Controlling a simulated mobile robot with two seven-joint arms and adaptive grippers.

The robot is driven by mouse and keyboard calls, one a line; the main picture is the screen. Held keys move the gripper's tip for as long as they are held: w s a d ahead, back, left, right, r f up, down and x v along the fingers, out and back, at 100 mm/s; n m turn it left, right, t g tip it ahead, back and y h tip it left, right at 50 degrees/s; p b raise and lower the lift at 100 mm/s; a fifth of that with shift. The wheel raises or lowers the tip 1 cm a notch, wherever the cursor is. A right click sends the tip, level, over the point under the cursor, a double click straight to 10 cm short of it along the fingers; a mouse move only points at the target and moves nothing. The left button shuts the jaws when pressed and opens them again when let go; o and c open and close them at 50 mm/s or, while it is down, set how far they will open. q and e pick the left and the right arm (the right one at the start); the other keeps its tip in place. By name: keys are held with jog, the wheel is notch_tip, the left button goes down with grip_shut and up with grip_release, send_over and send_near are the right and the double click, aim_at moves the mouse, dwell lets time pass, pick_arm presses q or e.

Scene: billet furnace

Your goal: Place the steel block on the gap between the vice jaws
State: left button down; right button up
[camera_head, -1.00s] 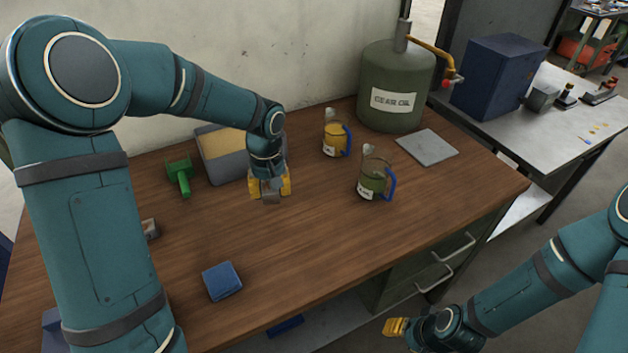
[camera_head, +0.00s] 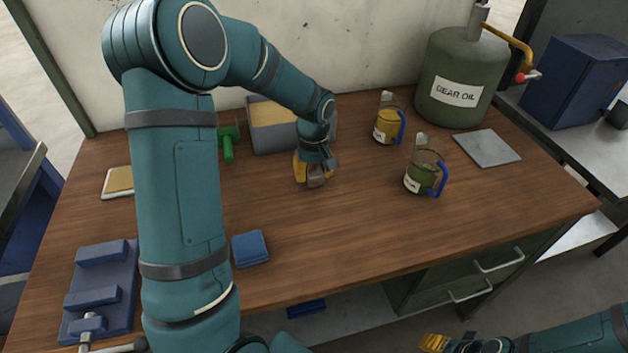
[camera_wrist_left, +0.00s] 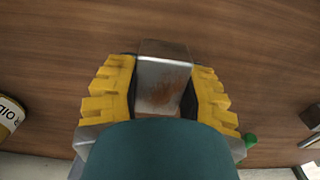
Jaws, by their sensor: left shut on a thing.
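The steel block (camera_head: 317,177) is grey, with a brownish stained face in the left wrist view (camera_wrist_left: 163,88). My left gripper (camera_head: 314,170) is shut on it, with yellow fingers on both sides. It holds the block over the middle of the wooden bench; whether the block touches the wood is hard to tell. The blue vice (camera_head: 104,280) lies at the bench's front left corner, far from the block. A gap shows between its two raised jaws. My right gripper (camera_head: 441,343) is low at the bottom edge, off the bench; its opening is unclear.
A grey tray (camera_head: 260,142) and a green tool (camera_head: 228,145) stand behind my left arm. A folded blue cloth (camera_head: 250,248) lies near the front edge. A yellow jug (camera_head: 388,125), a green jug (camera_head: 424,172) and a gear oil can (camera_head: 455,80) stand right.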

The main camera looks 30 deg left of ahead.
pick_arm(q)
jog(key=shift+f, duration=1.2)
jog(key=shift+f, duration=0.1)
jog(key=c, duration=0.9)
grip_release()
jog(key=shift+f+b, duration=0.1)
jog(key=shift+b, duration=0.2)
jog(key=o, duration=0.3)
